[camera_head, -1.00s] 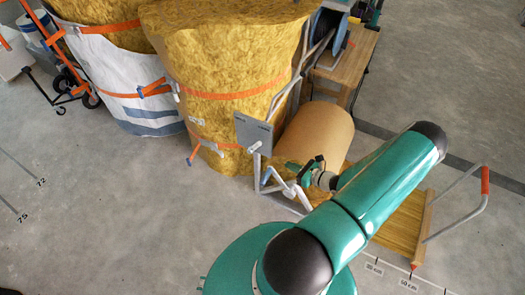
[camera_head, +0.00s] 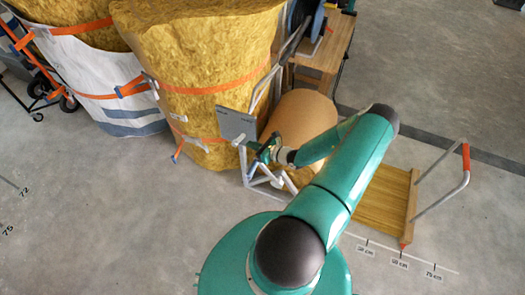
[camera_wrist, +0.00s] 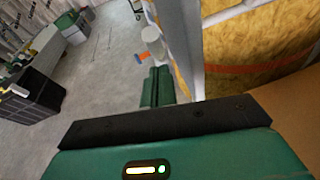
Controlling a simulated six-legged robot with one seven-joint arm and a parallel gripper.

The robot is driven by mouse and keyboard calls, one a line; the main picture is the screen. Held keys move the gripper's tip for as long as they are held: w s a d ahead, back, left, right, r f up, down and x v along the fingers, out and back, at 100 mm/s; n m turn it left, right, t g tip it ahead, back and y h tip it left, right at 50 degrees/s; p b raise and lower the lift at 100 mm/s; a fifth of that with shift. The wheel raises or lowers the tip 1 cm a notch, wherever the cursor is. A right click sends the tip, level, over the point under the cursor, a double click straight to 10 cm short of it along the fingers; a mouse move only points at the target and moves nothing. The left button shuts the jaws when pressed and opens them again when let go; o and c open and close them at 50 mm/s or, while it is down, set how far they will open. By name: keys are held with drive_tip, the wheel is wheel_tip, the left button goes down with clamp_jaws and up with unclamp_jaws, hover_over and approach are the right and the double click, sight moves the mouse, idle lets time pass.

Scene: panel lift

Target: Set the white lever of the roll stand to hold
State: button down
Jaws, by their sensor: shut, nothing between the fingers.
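The roll stand is a pale tubular frame (camera_head: 262,181) in front of a large brown paper roll (camera_head: 304,118). A grey plate (camera_head: 235,125) stands at its left side. A white piece (camera_head: 239,141) below the plate looks like the lever; its setting cannot be read. In the wrist view a white rounded knob (camera_wrist: 151,36) shows just beyond my fingertips, beside the grey plate seen nearly edge-on (camera_wrist: 181,38). My gripper (camera_head: 264,151) is shut and empty, close to the right of the plate and white piece. I cannot tell whether it touches them.
Yellow strapped bales (camera_head: 206,75) stand behind and left of the stand. A wooden cart (camera_head: 385,196) with a tubular handle lies to the right. A wooden bench (camera_head: 323,52) stands behind.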

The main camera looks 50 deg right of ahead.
drive_tip(key=shift+w+a+r, duration=0.15)
drive_tip(key=shift+w+r, duration=0.25)
drive_tip(key=shift+w, duration=0.3)
